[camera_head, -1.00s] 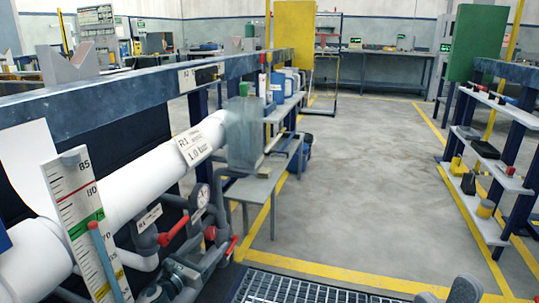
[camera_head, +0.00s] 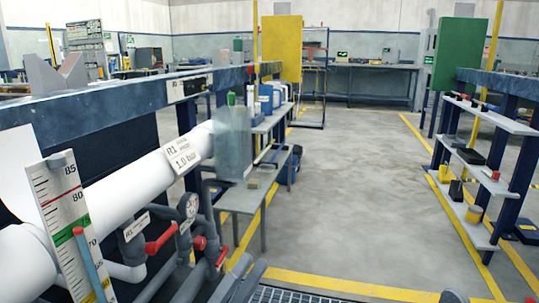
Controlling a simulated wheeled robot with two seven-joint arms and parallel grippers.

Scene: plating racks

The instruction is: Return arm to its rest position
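My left gripper (camera_head: 250,268) is at the bottom of the head view, left of the middle. Its two grey fingers stand a little apart with nothing visible between them. It is in front of the grey pipes, by the grating's left corner. Of my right gripper, only a dark grey tip (camera_head: 453,297) shows at the bottom edge, right of the middle; the rest is cut off. No held object shows there.
A white pipe (camera_head: 120,190) with valves and a red handle (camera_head: 160,239) runs along the left, behind a ruler board (camera_head: 62,220). A shelf rack (camera_head: 480,165) stands at right. The floor (camera_head: 345,190) between is clear.

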